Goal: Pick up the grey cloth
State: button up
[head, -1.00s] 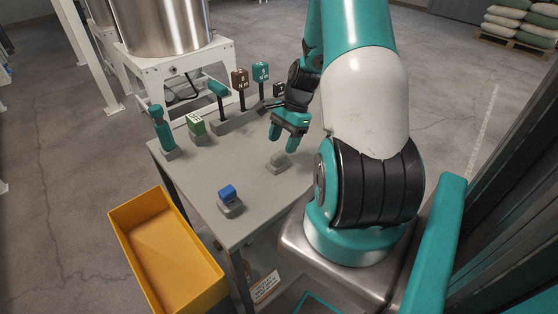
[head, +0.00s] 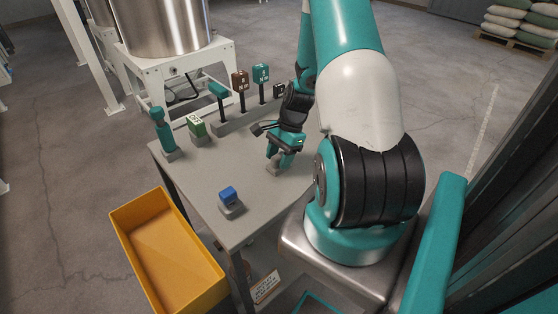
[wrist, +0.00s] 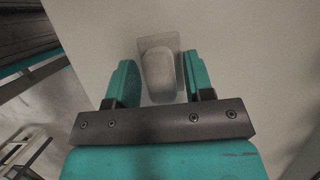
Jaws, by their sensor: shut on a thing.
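The grey cloth (head: 275,170) is a small folded grey pad at the right part of the grey table (head: 200,180). In the wrist view the cloth (wrist: 160,72) shows between the two teal fingers. My gripper (head: 278,162) points down at it and is shut on it.
A blue block on a grey base (head: 229,200) stands near the front of the table. A teal-handled object (head: 163,135), a green box (head: 196,126) and a row of upright tagged posts (head: 240,90) line the back. A yellow bin (head: 165,250) is at the left.

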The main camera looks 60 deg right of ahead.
aim_at(279, 155)
notch_tip(279, 155, up, 20)
dwell(0.5)
jog(key=shift+o, duration=0.4)
